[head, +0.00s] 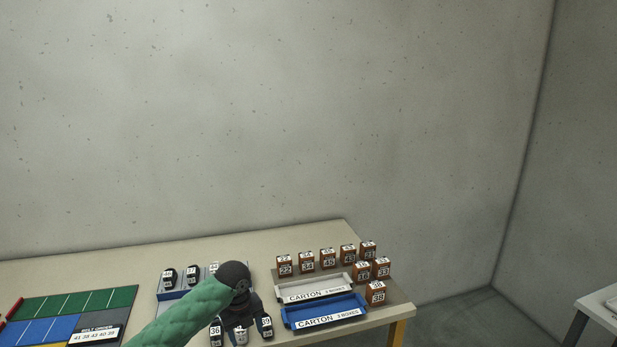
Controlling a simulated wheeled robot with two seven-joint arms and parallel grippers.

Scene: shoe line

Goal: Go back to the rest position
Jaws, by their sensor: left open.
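My left arm, in a green sleeve, comes in from the bottom of the head view. Its dark left gripper (240,322) is over the table (100,262), beside the blue carton tray. It is open. Small dark shoes with number labels, among them one marked 36 (215,333) and one marked 39 (267,328), show close around the gripper. I cannot tell whether the gripper touches any of them. My right gripper is out of view.
A white carton tray (314,291) and a blue carton tray (325,311) lie right of the gripper. Several numbered orange-brown boxes (328,259) stand behind and beside them. Dark shoes (170,278) stand on a rack at left. A green and blue mat (100,300) lies further left.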

